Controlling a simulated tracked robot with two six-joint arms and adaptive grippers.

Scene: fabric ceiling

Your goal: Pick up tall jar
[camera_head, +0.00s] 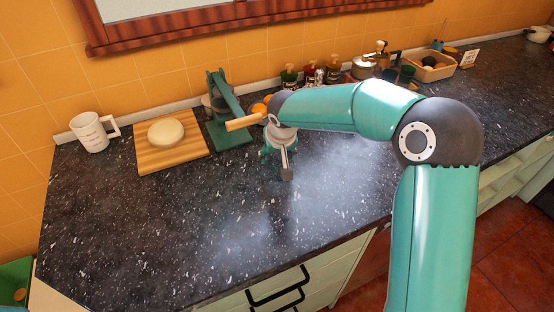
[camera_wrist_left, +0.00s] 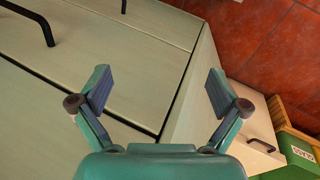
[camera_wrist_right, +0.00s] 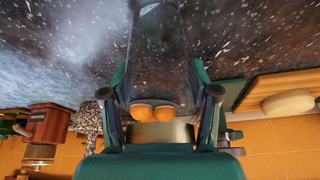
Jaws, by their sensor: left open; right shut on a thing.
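My right gripper (camera_head: 281,152) is above the middle of the dark counter. In the right wrist view its fingers (camera_wrist_right: 159,78) are spread around a faint, see-through upright shape, which looks like the tall jar (camera_wrist_right: 157,45). Its outline is hard to make out against the counter. In the head view a narrow grey piece shows below the right gripper, and I cannot tell whether it belongs to the jar. My left gripper (camera_wrist_left: 160,92) is open and empty, in front of pale cabinet fronts, and is outside the head view.
A green press (camera_head: 228,112), a cutting board (camera_head: 142,153) with a round pale cheese-like item (camera_head: 165,132), and a white mug (camera_head: 90,132) stand left. Bottles (camera_head: 333,70) and a basket (camera_head: 430,70) line the wall. The front counter (camera_head: 180,230) is clear.

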